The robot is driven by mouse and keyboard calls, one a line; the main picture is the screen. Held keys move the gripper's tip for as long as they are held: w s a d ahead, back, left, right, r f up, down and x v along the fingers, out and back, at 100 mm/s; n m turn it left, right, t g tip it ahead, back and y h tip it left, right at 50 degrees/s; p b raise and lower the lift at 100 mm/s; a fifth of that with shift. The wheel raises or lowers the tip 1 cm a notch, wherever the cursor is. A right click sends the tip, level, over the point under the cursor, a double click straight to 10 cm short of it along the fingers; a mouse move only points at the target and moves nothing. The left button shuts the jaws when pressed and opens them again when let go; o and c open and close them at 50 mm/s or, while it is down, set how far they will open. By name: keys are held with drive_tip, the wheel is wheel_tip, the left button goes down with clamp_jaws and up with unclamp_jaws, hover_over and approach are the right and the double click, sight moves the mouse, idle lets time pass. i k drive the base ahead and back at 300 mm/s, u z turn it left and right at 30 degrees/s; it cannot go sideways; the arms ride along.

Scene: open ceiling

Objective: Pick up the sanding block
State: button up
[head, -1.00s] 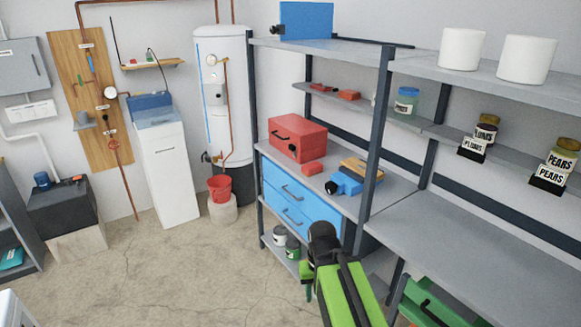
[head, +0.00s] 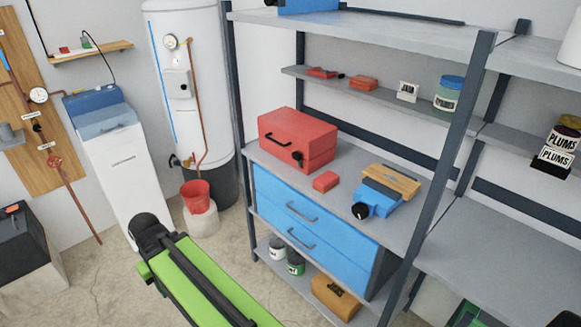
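No block is marked as the sanding block. A small red block (head: 326,181) lies on the grey shelf top (head: 345,212), in front of a red toolbox (head: 298,138). To its right is a blue tool with a black round end (head: 376,198) and a tan wooden piece (head: 391,180) at its back. Small red items (head: 363,82) also lie on the narrow upper shelf. I cannot tell for sure which is the sanding block. My green and black arm shows at the lower left, apart from the shelf things. My gripper's fingers are not visible.
Blue drawers (head: 312,230) sit under the shelf top, with cans (head: 296,263) and a tan box (head: 336,296) below. Dark rack posts (head: 447,150) stand close by. A red bucket (head: 196,195) stands by the white tank (head: 187,80). The right bench (head: 500,250) is largely bare.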

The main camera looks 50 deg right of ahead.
sight(326, 180)
drive_tip(key=z, duration=0.15)
drive_tip(key=i, duration=1.2)
drive_tip(key=z, duration=0.45)
drive_tip(key=k, duration=0.8)
drive_tip(key=z, duration=0.2)
drive_tip(key=i, duration=0.8)
drive_tip(key=u, duration=0.05)
